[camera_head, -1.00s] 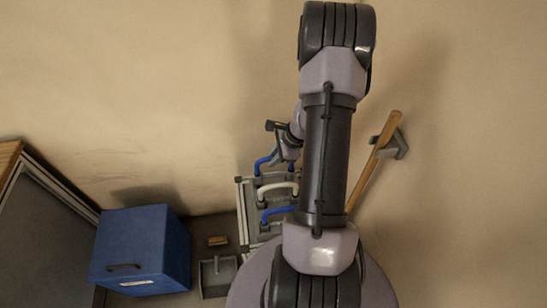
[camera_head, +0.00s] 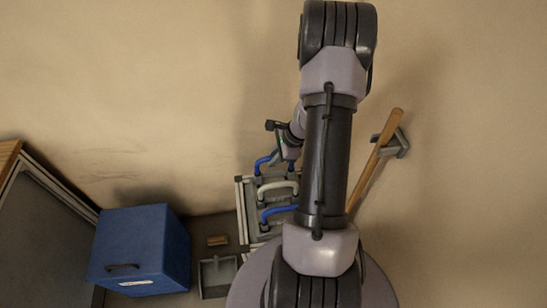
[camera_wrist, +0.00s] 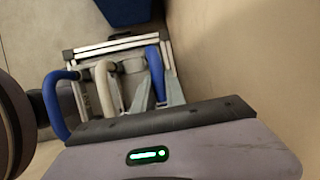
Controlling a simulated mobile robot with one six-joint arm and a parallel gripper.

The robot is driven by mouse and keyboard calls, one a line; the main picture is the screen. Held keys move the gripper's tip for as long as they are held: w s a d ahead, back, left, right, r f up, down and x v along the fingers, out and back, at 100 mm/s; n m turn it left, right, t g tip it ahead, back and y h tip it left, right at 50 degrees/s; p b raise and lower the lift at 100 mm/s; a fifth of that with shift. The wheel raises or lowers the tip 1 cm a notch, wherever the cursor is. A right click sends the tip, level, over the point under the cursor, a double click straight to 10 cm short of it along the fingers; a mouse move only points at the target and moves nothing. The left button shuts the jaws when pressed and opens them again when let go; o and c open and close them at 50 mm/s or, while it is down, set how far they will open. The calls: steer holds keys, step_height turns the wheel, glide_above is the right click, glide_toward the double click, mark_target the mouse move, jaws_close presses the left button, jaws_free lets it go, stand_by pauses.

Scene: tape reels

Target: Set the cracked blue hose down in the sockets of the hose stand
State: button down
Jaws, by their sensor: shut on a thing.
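A wooden handle (camera_head: 378,158) leans in a wall bracket (camera_head: 400,145) at right. The wall is close behind the stand.

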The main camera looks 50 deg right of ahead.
steer(key=shift+f, duration=0.2)
steer(key=shift+f+b, duration=0.6)
steer(key=shift+b, duration=0.25)
steer(key=shift+f, duration=0.15)
steer(key=shift+f+b, duration=0.45)
steer(key=shift+b, duration=0.25)
steer(key=c, duration=1.3)
jaws_free()
